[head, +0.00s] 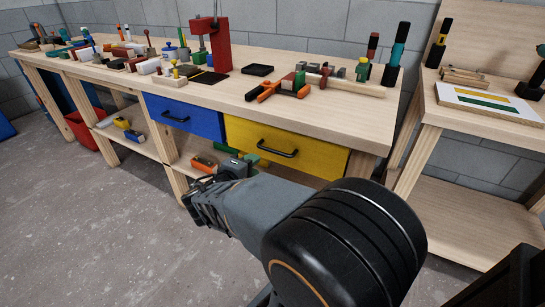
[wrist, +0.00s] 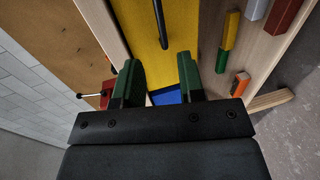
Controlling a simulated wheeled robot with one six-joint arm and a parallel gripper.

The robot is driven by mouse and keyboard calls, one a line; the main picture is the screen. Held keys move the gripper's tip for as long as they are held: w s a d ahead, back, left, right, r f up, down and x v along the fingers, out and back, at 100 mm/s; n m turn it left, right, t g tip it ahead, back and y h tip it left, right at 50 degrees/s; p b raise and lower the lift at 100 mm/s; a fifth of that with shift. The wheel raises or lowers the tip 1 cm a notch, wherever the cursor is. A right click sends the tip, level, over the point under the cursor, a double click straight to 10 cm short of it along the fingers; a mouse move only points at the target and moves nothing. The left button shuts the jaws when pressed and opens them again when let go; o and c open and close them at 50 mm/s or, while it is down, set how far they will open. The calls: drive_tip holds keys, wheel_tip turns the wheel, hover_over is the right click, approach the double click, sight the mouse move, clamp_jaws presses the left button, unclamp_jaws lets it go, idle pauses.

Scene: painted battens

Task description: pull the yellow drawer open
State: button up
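The yellow drawer (head: 318,156) sits under the workbench top, right of the blue drawer (head: 186,117). Its front looks flush with the bench. Its black bar handle (head: 277,150) runs across the front. My gripper (head: 205,196) is in front of and below the drawers, left of the yellow handle in the head view. In the wrist view my gripper (wrist: 158,80) has its two green-tipped fingers apart with nothing between them. The yellow drawer (wrist: 187,25) and its handle (wrist: 160,22) lie beyond the fingertips, and the handle is not between them. A patch of blue drawer (wrist: 167,96) shows between the fingers.
The bench top (head: 345,118) carries tools, including orange-handled pliers (head: 265,90) and a red press (head: 220,48). A lower shelf (head: 150,148) holds painted blocks close to my gripper. A second bench (head: 465,125) stands at right. The floor in front is clear.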

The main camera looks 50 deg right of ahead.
sight(272, 151)
drive_tip(key=b+x, duration=0.2)
drive_tip(key=x, duration=1)
clamp_jaws()
idle(0.3)
